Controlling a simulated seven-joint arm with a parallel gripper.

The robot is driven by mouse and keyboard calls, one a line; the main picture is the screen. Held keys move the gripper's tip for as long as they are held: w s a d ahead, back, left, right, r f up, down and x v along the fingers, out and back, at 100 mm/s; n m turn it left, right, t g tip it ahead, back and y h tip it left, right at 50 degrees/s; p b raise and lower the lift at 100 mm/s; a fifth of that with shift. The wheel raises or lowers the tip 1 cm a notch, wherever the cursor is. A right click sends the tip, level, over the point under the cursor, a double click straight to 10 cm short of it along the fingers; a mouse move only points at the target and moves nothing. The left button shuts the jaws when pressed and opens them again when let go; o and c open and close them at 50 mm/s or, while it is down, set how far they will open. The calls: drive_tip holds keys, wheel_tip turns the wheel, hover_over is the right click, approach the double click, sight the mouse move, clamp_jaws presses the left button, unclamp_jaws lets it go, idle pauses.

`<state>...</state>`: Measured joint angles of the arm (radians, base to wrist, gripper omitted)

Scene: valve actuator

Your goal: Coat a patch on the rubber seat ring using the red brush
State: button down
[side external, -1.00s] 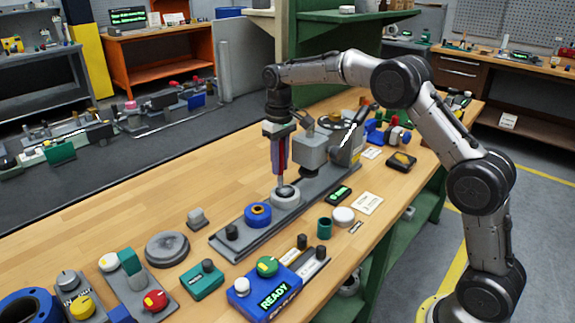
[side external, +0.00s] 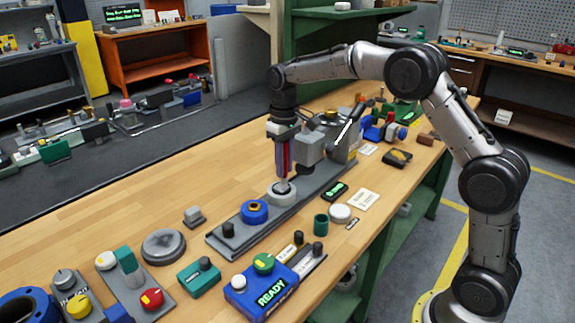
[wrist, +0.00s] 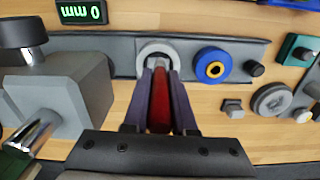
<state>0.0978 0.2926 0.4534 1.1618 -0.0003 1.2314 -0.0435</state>
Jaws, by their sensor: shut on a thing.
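My gripper (side external: 283,165) points straight down and is shut on the red brush (wrist: 159,105), whose handle is upright between the purplish fingers. The brush also shows in the side view (side external: 285,152). Its tip is at the top of a pale grey ring (side external: 281,198) on the dark grey rail; I take this to be the seat ring. The ring shows in the wrist view (wrist: 149,51) just beyond the fingertips, which partly cover it. I cannot tell whether the bristles touch its surface.
A blue ring with a yellow centre (side external: 254,211) and a dark knob (side external: 228,230) stand on the same rail (side external: 213,240). A grey block (side external: 307,148) stands close behind my gripper. A blue READY box (side external: 262,297) is in front.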

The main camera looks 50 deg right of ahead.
drive_tip(key=shift+w, duration=1.95)
drive_tip(key=shift+s, duration=2.8)
wheel_tip(320, 180, up, 8)
